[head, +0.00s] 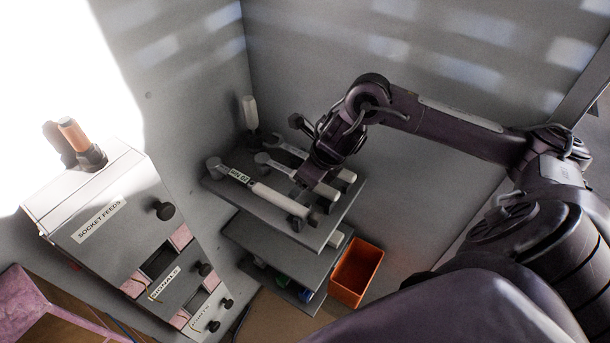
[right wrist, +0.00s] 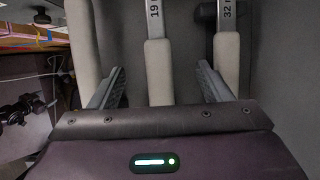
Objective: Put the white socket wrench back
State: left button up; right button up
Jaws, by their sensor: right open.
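A white-handled tool with a dark base, which looks like the white socket wrench (head: 250,112), stands upright at the back left corner of the upper shelf (head: 228,194). Nothing holds it. My right gripper (head: 312,184) is over the right part of this shelf, apart from that tool. In the right wrist view my right gripper (right wrist: 160,70) is open, with a pale handle (right wrist: 158,75) of a wrench marked 19 showing between its fingers. I cannot tell whether the fingers touch that handle. My left gripper is not in view.
Several pale-handled wrenches lie on the upper shelf, one (head: 270,198) along its front. A lower shelf (head: 270,250) and an orange bin (head: 356,272) are below. A cabinet marked SOCKET FEEDS (head: 125,215) stands left, with an orange-handled tool (head: 73,135) on top.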

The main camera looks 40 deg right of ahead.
jog(key=shift+p+v, duration=1.05)
jog(key=shift+v, duration=1.1)
jog(key=shift+s+r, duration=0.1)
jog(key=shift+r, duration=0.2)
jog(key=b+v, duration=0.2)
jog(key=v, duration=0.5)
jog(key=shift+s, duration=0.1)
